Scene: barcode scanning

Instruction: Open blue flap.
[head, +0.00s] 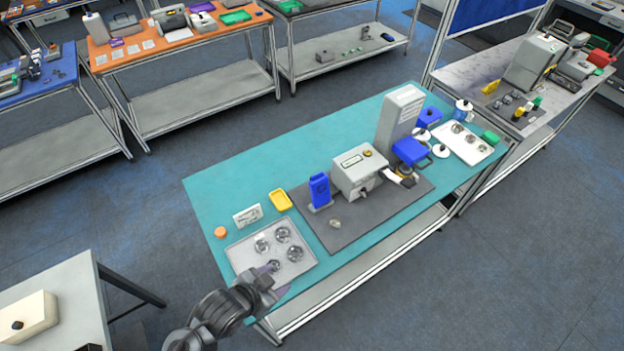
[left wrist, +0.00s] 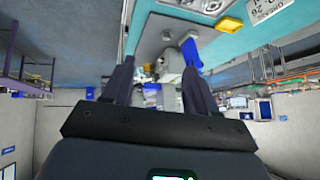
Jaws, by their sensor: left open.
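A blue flap-like part (head: 410,151) sits at the right end of the grey mat, beside a tall grey box. It looks lowered, but I cannot tell for sure whether it is shut. My left gripper (head: 270,284) is over the front left corner of the table, by the white tray, well away from the blue part. In the left wrist view its two dark fingers (left wrist: 158,66) are apart with nothing between them. A blue upright device (head: 319,191) stands on the mat and also shows in the left wrist view (left wrist: 191,52). My right gripper is out of view.
A grey-white machine (head: 358,172) stands on the dark mat (head: 345,232). The white tray (head: 295,265) holds several round metal parts. A yellow dish (head: 280,201) and an orange disc (head: 220,232) lie nearby. The back left of the teal table (head: 290,155) is clear.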

